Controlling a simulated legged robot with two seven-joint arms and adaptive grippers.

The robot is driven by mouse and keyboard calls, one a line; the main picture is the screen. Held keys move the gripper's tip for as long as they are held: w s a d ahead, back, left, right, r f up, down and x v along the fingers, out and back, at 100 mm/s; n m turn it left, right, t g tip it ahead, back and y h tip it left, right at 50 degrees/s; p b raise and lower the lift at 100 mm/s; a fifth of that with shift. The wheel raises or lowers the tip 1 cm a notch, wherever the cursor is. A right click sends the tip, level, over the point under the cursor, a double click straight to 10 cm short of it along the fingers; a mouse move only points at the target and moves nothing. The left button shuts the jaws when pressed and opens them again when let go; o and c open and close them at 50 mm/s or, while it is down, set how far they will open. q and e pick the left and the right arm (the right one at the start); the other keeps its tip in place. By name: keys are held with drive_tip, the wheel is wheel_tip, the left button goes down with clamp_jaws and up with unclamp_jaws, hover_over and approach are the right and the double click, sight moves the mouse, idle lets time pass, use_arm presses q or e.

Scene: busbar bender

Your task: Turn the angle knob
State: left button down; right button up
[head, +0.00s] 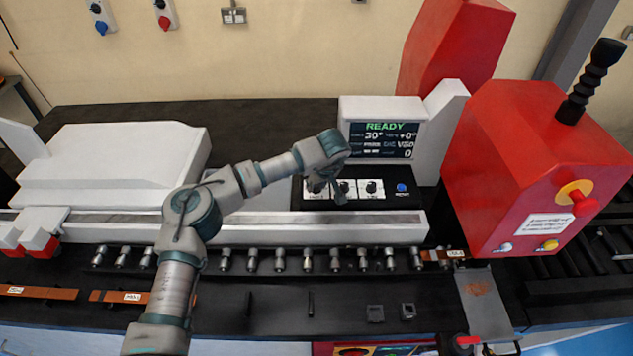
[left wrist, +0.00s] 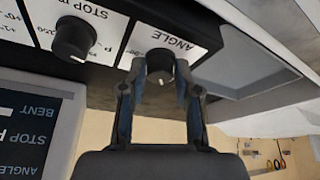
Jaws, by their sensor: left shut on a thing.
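The angle knob (left wrist: 160,64) is a black round knob with a white mark, on a white plate labelled ANGLE. In the left wrist view, which is upside down, my left gripper (left wrist: 158,80) has one finger on each side of it and is shut on it. In the head view my left gripper (head: 325,186) comes down over the leftmost knob of the panel and mostly hides it. The display (head: 385,140) above the panel reads READY, with 30° under it. My right gripper is not in view.
The stop position knob (left wrist: 73,40) is beside the angle knob. Another knob (head: 371,188) and a blue button (head: 402,188) are further right on the panel. A white rail (head: 300,229) runs in front. A red machine housing (head: 535,160) with a black-handled lever stands at right.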

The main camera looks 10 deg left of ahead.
use_arm(q)
drive_tip(key=n+p, duration=0.1)
drive_tip(key=n, duration=0.1)
drive_tip(key=n+g+y+p, duration=0.1)
drive_tip(key=n, duration=0.1)
drive_tip(key=shift+w+d+r+n, duration=0.1)
drive_tip(key=shift+r+n, duration=0.05)
drive_tip(key=shift+n, duration=0.15)
drive_tip(key=shift+n+g+y+p, duration=0.3)
drive_tip(key=shift+n+g+p, duration=0.45)
drive_tip(key=shift+n, duration=1.15)
drive_tip(key=c, duration=0.9)
unclamp_jaws()
drive_tip(key=shift+w, duration=0.1)
drive_tip(key=shift+o, duration=0.3)
drive_tip(key=shift+d, duration=0.1)
